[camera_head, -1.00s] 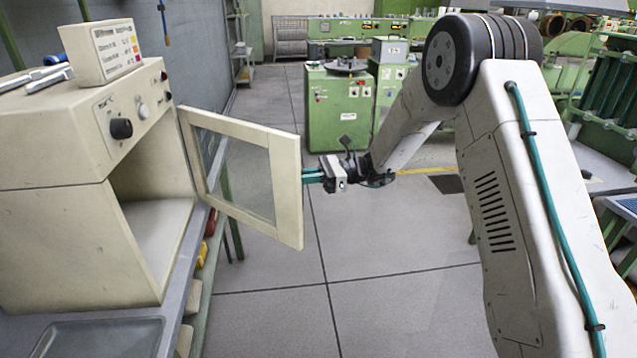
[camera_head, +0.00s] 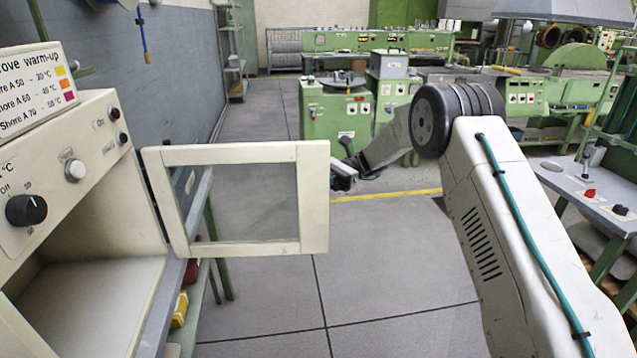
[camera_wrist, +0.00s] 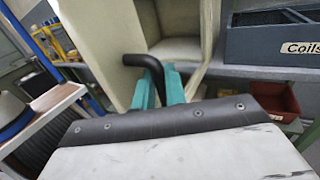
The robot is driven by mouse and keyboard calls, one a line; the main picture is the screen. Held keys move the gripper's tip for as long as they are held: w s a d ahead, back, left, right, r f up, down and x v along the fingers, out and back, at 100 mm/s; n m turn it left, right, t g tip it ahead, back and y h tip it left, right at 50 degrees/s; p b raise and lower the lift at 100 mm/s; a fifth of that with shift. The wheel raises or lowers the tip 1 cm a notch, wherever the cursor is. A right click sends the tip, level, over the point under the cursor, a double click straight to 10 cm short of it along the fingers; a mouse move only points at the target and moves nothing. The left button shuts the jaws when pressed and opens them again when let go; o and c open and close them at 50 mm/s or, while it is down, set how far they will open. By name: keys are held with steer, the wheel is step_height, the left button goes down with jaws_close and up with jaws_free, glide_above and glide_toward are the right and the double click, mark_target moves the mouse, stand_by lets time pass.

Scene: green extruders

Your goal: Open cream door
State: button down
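The cream door (camera_head: 314,200) has a cream frame around a dark glass pane. It stands wide open, hinged at the far side of the cream oven (camera_head: 65,190), whose inside is visible. My gripper (camera_head: 343,178) is at the door's free edge, on its far side; its fingertips are hidden behind the frame in the head view. In the wrist view, the two teal fingers of my gripper (camera_wrist: 159,88) stand on either side of a black bent handle (camera_wrist: 150,66), apparently closed on it. The cream door (camera_wrist: 98,40) slants at the left there, with the oven opening (camera_wrist: 178,48) beyond.
A temperature sign (camera_head: 38,88) stands on the oven, and a black knob (camera_head: 26,210) is on its front. Green machines (camera_head: 335,120) stand at the back. A grey workbench (camera_head: 585,195) is at the right. The floor (camera_head: 400,270) between is clear.

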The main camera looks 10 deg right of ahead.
steer(key=shift+w+a, duration=0.1)
steer(key=shift+a, duration=0.3)
